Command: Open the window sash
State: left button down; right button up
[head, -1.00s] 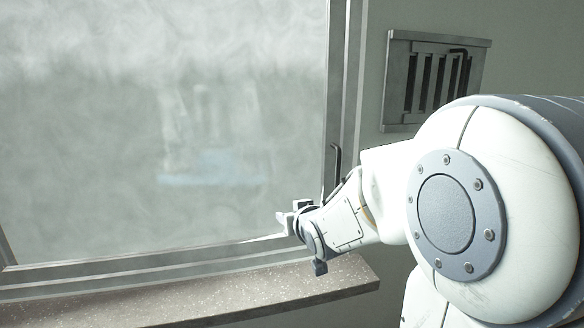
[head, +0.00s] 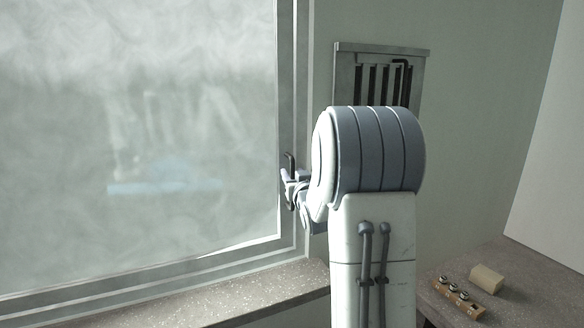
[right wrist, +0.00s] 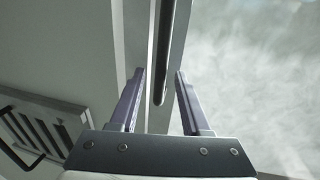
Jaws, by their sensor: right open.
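The window sash (head: 279,90) is a grey-framed pane of frosted glass filling the left of the head view. I see no clear gap between it and its frame. A dark handle (head: 291,162) stands upright on its right side. My right gripper (head: 286,178) is at this handle, partly hidden by my own arm. In the right wrist view the dark handle (right wrist: 166,45) hangs down between the two open fingers of the gripper (right wrist: 160,72). I cannot tell whether either finger touches it. My left gripper is not in view.
A slatted metal vent (head: 345,75) is on the wall right of the window, partly behind my arm. A speckled sill (head: 250,295) runs below the window. At the lower right, a bench (head: 520,275) holds a small block with knobs (head: 459,297) and a beige block (head: 486,279).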

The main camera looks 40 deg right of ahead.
jog(key=shift+x, duration=0.75)
grip_shut()
dwell(0.9)
